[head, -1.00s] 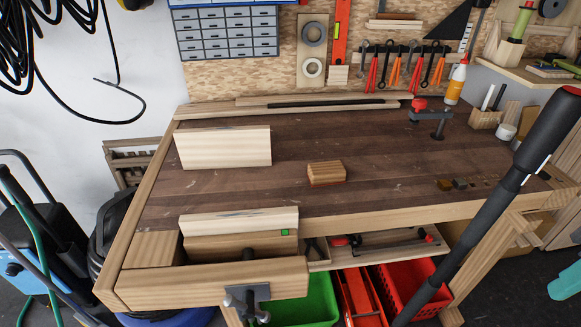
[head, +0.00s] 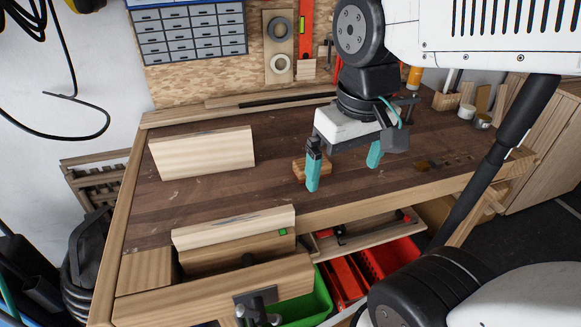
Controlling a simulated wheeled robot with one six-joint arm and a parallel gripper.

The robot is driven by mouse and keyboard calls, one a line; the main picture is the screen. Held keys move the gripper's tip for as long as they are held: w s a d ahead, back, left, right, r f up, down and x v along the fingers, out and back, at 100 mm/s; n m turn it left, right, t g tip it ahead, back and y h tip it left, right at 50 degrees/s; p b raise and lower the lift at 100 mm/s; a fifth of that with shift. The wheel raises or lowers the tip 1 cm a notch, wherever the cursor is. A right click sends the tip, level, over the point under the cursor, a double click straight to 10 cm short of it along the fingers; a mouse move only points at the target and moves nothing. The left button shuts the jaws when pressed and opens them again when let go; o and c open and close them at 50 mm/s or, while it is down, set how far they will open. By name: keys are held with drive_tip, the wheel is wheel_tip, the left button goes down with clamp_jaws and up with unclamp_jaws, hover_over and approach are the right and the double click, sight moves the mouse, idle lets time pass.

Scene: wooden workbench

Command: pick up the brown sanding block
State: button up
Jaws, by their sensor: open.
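The brown sanding block (head: 299,170) lies on the dark workbench top (head: 210,206), right of the middle. It is partly hidden behind one finger of my gripper (head: 343,172). My gripper is open, with its two teal fingers pointing down and well apart. The left finger stands in front of the block in the picture, and the right finger is farther right over the bench. I cannot tell whether a finger touches the block or the bench.
A pale board (head: 203,153) stands on the bench to the left. Another pale board (head: 233,228) stands at the front vise (head: 255,307). Green (head: 303,305) and red bins (head: 391,258) sit below the front edge. The bench between the boards is clear.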

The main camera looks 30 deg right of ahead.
drive_tip(key=w+d+f, duration=0.2)
drive_tip(key=w+d, duration=0.1)
drive_tip(key=w, duration=0.8)
drive_tip(key=m+g, duration=0.1)
approach(299, 165)
drive_tip(key=d+f, duration=0.1)
drive_tip(key=d, duration=0.1)
drive_tip(key=d+f, duration=0.1)
drive_tip(key=d, duration=0.1)
drive_tip(key=shift+s+d+f, duration=0.1)
drive_tip(key=shift+s+f, duration=0.05)
drive_tip(key=shift+f, duration=0.1)
wheel_tip(299, 165, down, 7)
drive_tip(key=shift+f, duration=0.35)
drive_tip(key=c, duration=0.7)
